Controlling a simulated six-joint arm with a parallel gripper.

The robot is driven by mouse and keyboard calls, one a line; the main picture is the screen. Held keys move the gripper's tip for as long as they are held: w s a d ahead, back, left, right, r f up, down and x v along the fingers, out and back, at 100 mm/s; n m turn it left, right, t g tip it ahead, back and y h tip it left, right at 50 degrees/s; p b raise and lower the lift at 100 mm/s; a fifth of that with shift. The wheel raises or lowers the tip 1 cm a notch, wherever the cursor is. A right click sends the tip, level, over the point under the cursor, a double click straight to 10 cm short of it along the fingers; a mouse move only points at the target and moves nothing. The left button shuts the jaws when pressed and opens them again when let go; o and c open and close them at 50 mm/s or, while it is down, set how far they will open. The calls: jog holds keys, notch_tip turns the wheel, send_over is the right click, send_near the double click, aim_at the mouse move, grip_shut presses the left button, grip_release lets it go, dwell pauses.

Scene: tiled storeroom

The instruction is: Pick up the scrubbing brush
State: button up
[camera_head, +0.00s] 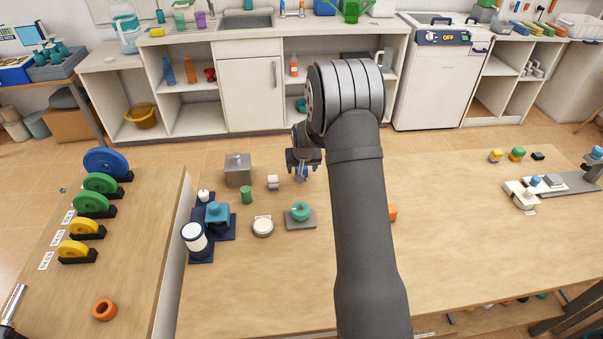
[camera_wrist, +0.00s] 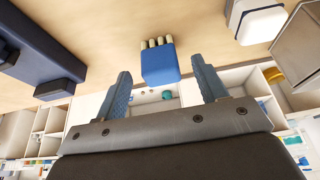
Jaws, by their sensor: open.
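The scrubbing brush appears to be a blue block with a row of cream bristles (camera_wrist: 160,64) in the wrist view. It stands out over the wooden tabletop, near and between my fingertips, with a gap on each side. In the head view, a small patch of lighter blue below my gripper seems to be the same brush (camera_head: 301,174). My gripper (camera_head: 303,164) is open at the far edge of the table, its two blue-grey fingers apart. It also shows in the wrist view (camera_wrist: 160,82). Whether the fingers overlap the brush in depth is unclear.
A grey metal box (camera_head: 238,170) and small white block (camera_head: 272,182) stand left of my gripper.

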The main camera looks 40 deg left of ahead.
jog(key=shift+x, duration=1.85)
jog(key=shift+w+a+r, duration=0.1)
jog(key=shift+c, duration=0.4)
jog(key=c, duration=1)
jog(key=shift+r, duration=0.55)
jog(key=r, duration=0.2)
jog(key=d+r, duration=0.1)
jog(key=shift+w+d+r, duration=0.1)
jog(key=shift+w+r, duration=0.15)
jog(key=shift+r, duration=0.15)
jog(key=w+d+r, duration=0.1)
jog(key=d+r, duration=0.1)
jog(key=d, duration=0.1)
jog(key=d+r, duration=0.2)
jog(key=d, duration=0.1)
jog(key=w+d+r, duration=0.1)
jog(key=d+r, duration=0.1)
jog(key=d, duration=0.2)
jog(key=shift+w, duration=0.3)
